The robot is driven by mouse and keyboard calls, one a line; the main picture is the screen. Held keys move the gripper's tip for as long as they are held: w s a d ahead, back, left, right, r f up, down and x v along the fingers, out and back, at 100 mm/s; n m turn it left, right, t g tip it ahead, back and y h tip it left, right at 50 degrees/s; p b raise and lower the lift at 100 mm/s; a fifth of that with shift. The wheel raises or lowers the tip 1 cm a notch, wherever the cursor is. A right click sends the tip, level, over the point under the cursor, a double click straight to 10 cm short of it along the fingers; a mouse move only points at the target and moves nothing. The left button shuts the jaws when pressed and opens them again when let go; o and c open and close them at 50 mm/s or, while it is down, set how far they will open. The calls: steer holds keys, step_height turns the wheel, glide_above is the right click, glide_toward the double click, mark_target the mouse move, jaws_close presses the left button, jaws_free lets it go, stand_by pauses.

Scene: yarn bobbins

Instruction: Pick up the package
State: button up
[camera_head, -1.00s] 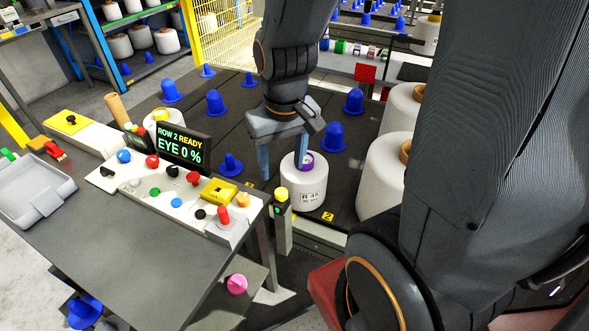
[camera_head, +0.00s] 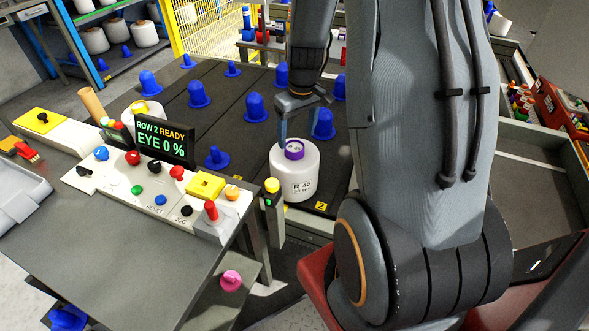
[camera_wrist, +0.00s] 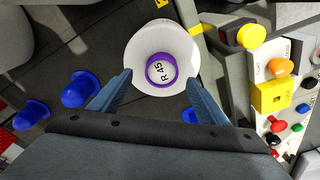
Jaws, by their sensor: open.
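A white yarn bobbin (camera_head: 296,178) with a purple core and an "R 45" label stands upright at the near right part of the dark deck. No separate package shows; this bobbin is the object nearest my gripper. In the wrist view the bobbin (camera_wrist: 150,50) is seen from above, its purple ring beyond and between my two blue-grey fingertips. My gripper (camera_head: 302,120) is open and empty, just behind and above the bobbin's top in the head view. In the wrist view my gripper (camera_wrist: 161,80) has its fingers spread; I cannot tell whether they touch the bobbin.
Several blue pegs (camera_head: 256,108) stand on the dark deck (camera_head: 230,130). A control panel (camera_head: 130,172) with buttons and a display (camera_head: 163,139) reading "ROW 2 READY EYE 0 %" is at the left. A post with a yellow cap (camera_head: 271,186) stands close to the bobbin's left.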

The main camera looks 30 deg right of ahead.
mark_target(295, 146)
steer(key=shift+w+a+f+p, duration=0.1)
steer(key=shift+f+p, duration=0.25)
steer(key=shift+f, duration=0.9)
steer(key=shift+w+a+f+p, duration=0.1)
steer(key=shift+f+p, duration=0.25)
steer(key=shift+f, duration=0.85)
steer(key=shift+w, duration=0.1)
jaws_close()
